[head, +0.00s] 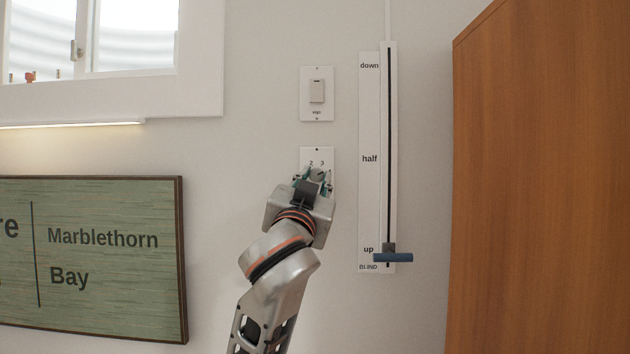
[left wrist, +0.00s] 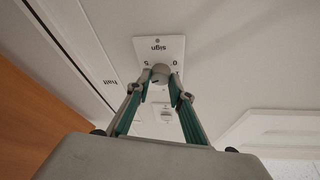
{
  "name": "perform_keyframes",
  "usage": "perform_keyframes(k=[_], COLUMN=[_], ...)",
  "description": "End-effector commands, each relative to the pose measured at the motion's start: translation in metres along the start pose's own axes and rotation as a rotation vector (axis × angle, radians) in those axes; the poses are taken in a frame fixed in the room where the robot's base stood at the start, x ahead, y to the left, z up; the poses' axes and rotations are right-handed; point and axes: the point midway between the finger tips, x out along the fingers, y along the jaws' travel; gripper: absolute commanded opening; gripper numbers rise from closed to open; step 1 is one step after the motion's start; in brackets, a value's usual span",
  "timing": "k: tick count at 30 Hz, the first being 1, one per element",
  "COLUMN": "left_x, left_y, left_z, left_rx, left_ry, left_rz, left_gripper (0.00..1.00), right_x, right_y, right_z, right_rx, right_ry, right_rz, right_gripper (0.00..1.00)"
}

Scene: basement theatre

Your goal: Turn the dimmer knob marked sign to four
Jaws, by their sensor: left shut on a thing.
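The dimmer plate (head: 317,153) is a white plate on the wall, with the figures 2 and 3 showing above my gripper in the head view. In the left wrist view the plate (left wrist: 174,48) appears upside down, with the word sign and the figures 0 and 5. Its round grey knob (left wrist: 160,72) sits between my fingertips. My left gripper (left wrist: 161,80) is shut on the knob, one finger on each side; it also shows in the head view (head: 316,178). I cannot tell which figure the knob points to. My right gripper is not in view.
A rocker switch (head: 317,91) is directly above the dimmer. To the right is a blind slider (head: 389,150), its blue handle (head: 393,257) low by "up". A wooden panel (head: 540,180) stands further right. A green sign board (head: 90,258) and a window (head: 100,55) are left.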

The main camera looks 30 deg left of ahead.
Motion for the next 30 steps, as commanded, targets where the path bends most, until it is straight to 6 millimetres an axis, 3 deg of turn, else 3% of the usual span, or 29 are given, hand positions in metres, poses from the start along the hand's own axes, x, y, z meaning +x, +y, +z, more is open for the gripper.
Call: perform_keyframes(k=[9,20,21,22,23,30], left_x=[0.0001,0.0,0.0,0.0,0.0,0.0], left_y=[-0.0018,-0.0017,-0.0017,-0.0017,-0.0016,-0.0016], left_z=[-0.0008,-0.0007,-0.0007,-0.0007,-0.0007,-0.0007], left_rx=[0.174,0.196,0.196,0.196,0.196,0.195], left_ry=[-0.004,-0.004,-0.004,-0.004,-0.004,-0.004], left_rz=[0.074,0.083,0.083,0.083,0.083,0.083], left_gripper=[0.0,0.0,0.26,0.34,0.38,0.38], right_x=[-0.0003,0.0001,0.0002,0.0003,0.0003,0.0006], right_y=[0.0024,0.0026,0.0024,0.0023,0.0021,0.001], right_z=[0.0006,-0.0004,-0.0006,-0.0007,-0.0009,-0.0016], right_rx=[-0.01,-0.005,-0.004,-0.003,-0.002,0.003], right_ry=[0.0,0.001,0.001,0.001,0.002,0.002], right_rz=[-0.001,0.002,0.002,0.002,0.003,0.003], right_gripper=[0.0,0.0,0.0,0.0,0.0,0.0])
